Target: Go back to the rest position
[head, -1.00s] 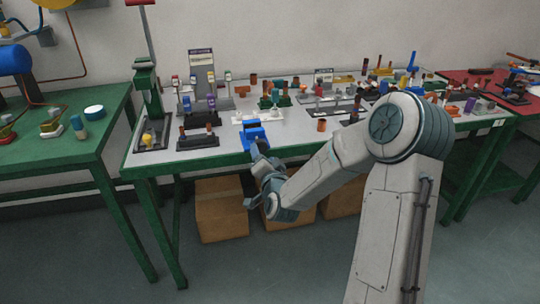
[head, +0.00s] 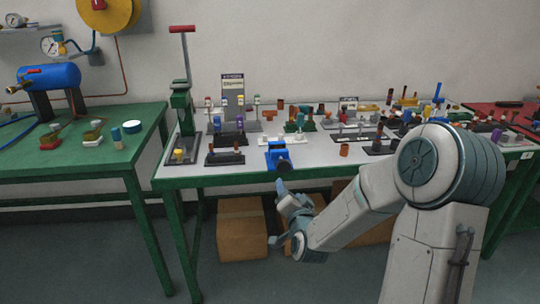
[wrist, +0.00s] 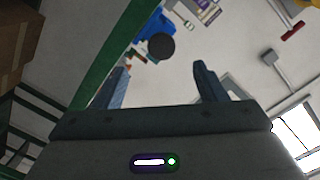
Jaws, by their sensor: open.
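My gripper (head: 277,213) is in front of the workbench's front edge in the head view, below the level of the tabletop. In the wrist view my gripper (wrist: 158,88) is open, with its two fingers apart and nothing between them. The blue vise (head: 279,157) stands at the front edge of the grey workbench (head: 225,172), just above and behind my gripper. Part of the blue vise (wrist: 152,24) with a dark round end also shows beyond the fingers in the wrist view.
A green table (head: 80,157) with a blue tank (head: 50,77) stands at the left. A green press (head: 182,105) and several small parts stand on the workbench. Cardboard boxes (head: 241,228) sit under it. A red table (head: 487,108) is at the far right. Floor in front is clear.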

